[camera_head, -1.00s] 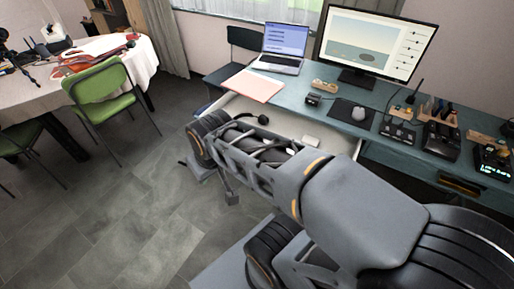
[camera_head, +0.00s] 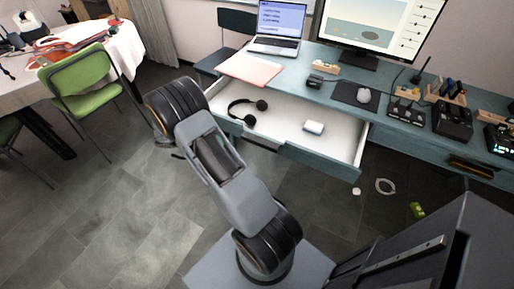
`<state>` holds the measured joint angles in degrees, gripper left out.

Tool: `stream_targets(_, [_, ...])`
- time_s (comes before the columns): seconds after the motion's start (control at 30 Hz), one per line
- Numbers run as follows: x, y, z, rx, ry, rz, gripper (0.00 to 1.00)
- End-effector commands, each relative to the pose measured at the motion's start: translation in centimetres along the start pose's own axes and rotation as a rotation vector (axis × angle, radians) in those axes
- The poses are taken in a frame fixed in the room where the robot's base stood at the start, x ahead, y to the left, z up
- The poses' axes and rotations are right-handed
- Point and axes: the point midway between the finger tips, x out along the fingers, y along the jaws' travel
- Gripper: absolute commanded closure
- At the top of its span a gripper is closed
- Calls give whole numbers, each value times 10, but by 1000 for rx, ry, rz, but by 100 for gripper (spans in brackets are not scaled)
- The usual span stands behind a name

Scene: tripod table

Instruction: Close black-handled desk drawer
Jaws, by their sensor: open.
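The desk drawer (camera_head: 320,161) is pulled out from under the teal desk, with its white inside showing. Black headphones (camera_head: 248,112) and a small white box (camera_head: 314,127) lie in it. My arm stands in front of the drawer and overlaps the left part of its front. A dark strip, perhaps the handle, shows low on the front beside my arm. My arm's folded links are in view, but my gripper cannot be made out; it seems hidden behind them.
The teal desk (camera_head: 395,133) carries a laptop (camera_head: 277,27), a monitor (camera_head: 378,22) and a mouse (camera_head: 364,96). Another drawer handle (camera_head: 470,167) shows at right. A green chair (camera_head: 80,84) stands left; floor between is clear.

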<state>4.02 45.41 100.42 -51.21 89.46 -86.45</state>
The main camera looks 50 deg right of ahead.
Motion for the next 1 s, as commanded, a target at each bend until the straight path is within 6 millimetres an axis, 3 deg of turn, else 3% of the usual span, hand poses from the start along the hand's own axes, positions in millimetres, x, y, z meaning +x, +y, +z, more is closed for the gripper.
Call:
stream_targets(0.03, [12,22,-6,-102,-43,-58,53])
stream_targets(0.2, [34,62,-13,-371,-146,-210,53])
stream_targets(0.4, [49,85,-20,-528,-197,-308,53])
stream_targets(0.57, [63,86,-17,-564,-206,-332,53])
stream_targets(1.0, [138,65,5,-565,-204,-331,53])
